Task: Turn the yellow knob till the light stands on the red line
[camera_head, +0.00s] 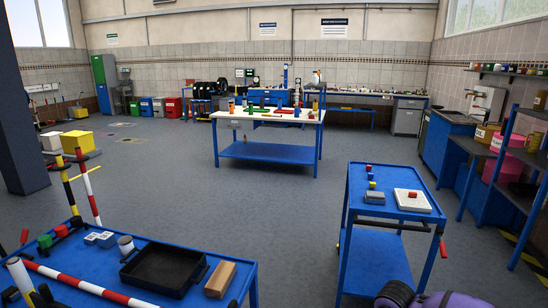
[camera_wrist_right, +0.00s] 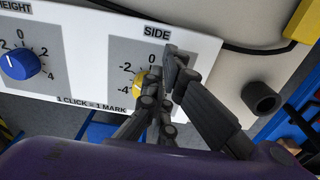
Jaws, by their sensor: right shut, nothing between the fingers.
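The yellow knob (camera_wrist_right: 139,82) shows in the right wrist view on a white panel, on the grey dial marked "SIDE" (camera_wrist_right: 157,32). It is partly hidden behind one of my dark fingers. My right gripper (camera_wrist_right: 165,72) is over this dial, its fingers just right of the knob and covering the dial's right side. It is shut with nothing between the fingers; whether a finger touches the knob, I cannot tell. I cannot make out the light or the red line in either view. My left gripper is not in view.
A blue knob (camera_wrist_right: 18,64) sits on the "HEIGHT" dial at the left. A black cylinder (camera_wrist_right: 261,98) and a yellow block (camera_wrist_right: 304,22) lie right of the panel. In the head view, blue carts (camera_head: 373,258) and a white-topped table (camera_head: 230,116) stand around open grey floor.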

